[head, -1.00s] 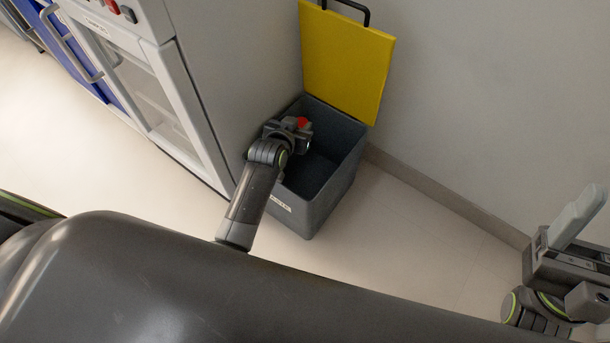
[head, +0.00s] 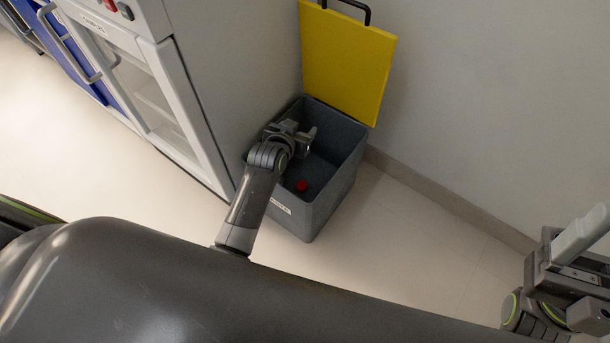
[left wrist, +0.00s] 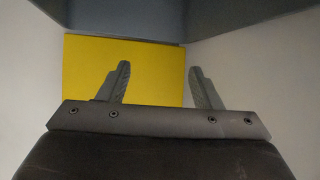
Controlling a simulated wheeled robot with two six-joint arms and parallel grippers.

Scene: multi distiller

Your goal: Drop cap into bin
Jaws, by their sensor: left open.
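The red cap (head: 301,186) is inside the grey bin (head: 335,190), low in it and apart from my gripper in the head view. The bin's yellow lid (head: 345,60) stands open at the back. My left gripper (head: 308,137) is over the bin's opening, open and empty. In the left wrist view its two fingers (left wrist: 160,88) are spread with nothing between them, and the yellow lid (left wrist: 85,75) shows behind. My right gripper (head: 585,235) is at the right edge of the head view, away from the bin; its finger opening is not clear.
A white cabinet (head: 190,110) with a glass door stands close to the left of the bin. A wall (head: 480,100) with a grey skirting runs behind and right. The pale floor (head: 400,240) right of the bin is clear.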

